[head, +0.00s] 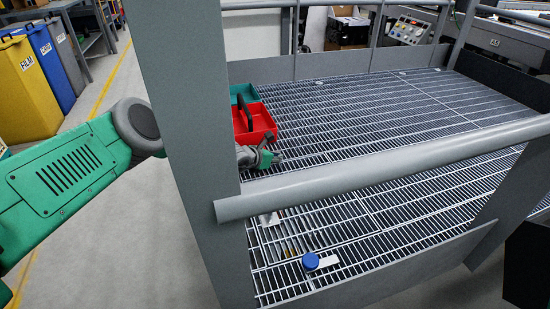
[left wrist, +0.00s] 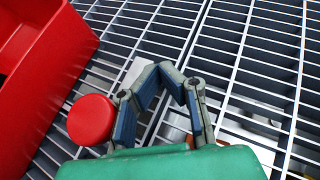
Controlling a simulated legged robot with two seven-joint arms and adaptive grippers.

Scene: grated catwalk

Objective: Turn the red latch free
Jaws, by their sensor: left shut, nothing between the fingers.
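The red latch shows as a round red knob (left wrist: 91,119) in the left wrist view, left of my left gripper (left wrist: 166,70). A pale plate (left wrist: 136,72) lies on the grating behind the fingers. The fingers are shut with nothing between them, beside the knob; whether they touch it I cannot tell. In the head view my left gripper (head: 272,158) is low over the grating, past the grey post, in front of the red bin. I cannot make out the red knob there. My right gripper is not in view.
A red bin (head: 264,120) with a black handle stands beside the gripper, a teal bin (head: 243,92) behind it. A grey post (head: 190,130) and handrail (head: 390,172) stand in front. A blue knob (head: 311,261) sits nearer. The grating (head: 400,120) farther right is clear.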

